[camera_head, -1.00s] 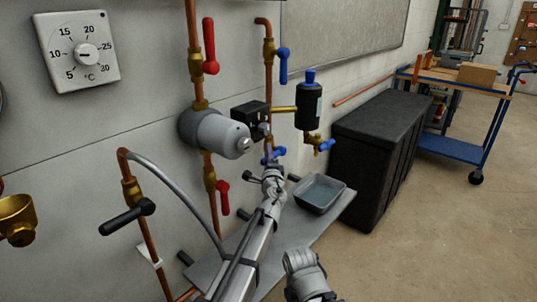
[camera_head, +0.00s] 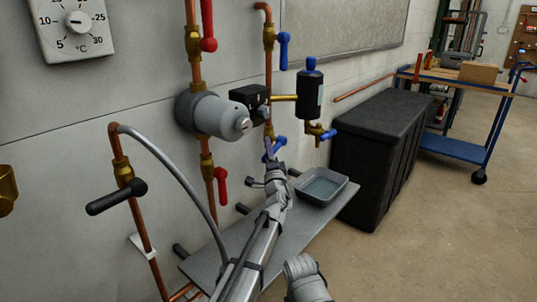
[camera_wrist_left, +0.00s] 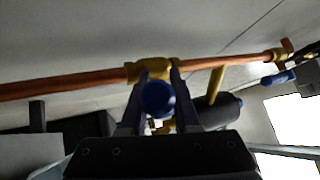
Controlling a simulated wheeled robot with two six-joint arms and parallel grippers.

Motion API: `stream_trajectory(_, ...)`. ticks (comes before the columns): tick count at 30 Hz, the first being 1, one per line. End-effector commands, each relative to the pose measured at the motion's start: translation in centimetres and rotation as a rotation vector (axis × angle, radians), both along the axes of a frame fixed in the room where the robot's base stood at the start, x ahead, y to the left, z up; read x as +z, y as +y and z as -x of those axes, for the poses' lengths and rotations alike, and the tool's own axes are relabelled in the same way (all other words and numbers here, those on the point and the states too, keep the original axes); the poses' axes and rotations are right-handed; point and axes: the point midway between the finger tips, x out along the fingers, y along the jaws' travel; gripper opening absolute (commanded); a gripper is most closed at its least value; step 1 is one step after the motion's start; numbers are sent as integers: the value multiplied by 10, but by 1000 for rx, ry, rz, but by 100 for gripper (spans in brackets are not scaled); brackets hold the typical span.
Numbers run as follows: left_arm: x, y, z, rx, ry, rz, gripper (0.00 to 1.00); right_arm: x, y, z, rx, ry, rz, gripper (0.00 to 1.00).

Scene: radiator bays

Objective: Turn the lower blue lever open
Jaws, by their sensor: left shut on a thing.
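The lower blue lever (camera_head: 277,149) is on the copper pipe behind the black filter bottle, at the pipe's lower brass valve. In the head view it sits at a slant, partly covered by my left gripper (camera_head: 269,150). In the left wrist view the round blue end of the lever (camera_wrist_left: 158,98) lies between the two dark fingers of my left gripper (camera_wrist_left: 157,100). The gripper is shut on it. The brass valve body (camera_wrist_left: 155,69) shows just behind. The upper blue lever (camera_head: 283,50) hangs down along the same pipe. My right gripper is not in view.
A grey tray (camera_head: 343,196) stands on a metal shelf (camera_head: 235,240) beside my left arm. Red levers (camera_head: 221,187) and a grey cylinder (camera_head: 213,116) are close on the left. The black filter bottle (camera_head: 309,92) and a black chest (camera_head: 375,140) are right.

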Motion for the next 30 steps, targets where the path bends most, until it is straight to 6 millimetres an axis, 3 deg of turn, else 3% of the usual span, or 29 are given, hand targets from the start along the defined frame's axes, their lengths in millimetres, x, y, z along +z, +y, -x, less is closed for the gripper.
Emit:
stream_trajectory(11, 0, 0, 0, -3, -14, 12, 0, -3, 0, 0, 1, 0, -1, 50)
stream_trajectory(12, 0, 0, 0, -2, -13, 12, 33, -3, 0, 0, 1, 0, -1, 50)
stream_trajectory(19, 0, 0, 0, -2, -13, 12, 59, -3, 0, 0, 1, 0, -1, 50)
stream_trajectory(30, -3, -1, 4, -3, -13, 10, 60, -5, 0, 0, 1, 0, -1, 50)
